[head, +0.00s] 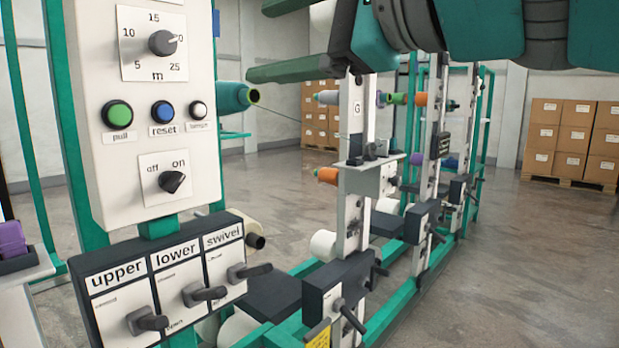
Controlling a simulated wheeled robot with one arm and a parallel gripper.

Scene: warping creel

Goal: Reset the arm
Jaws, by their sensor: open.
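My arm crosses the top right of the head view in teal and dark grey. My gripper (256,41) is at its left end, with two dark green fingers spread apart, one above the other, pointing left. The upper finger is partly cut off by the top edge. I see nothing held between the fingers. The gripper is in front of the creel post (352,125) marked G and to the right of the white control panel (190,65); in the picture it is clear of the panel.
The panel has a dial, pull and reset buttons and an on/off knob (172,182). Below is a lever box (165,285) labelled upper, lower, swivel. A teal cone (232,97) feeds a thin thread rightwards. Cartons (575,135) stand at back right; the right floor is clear.

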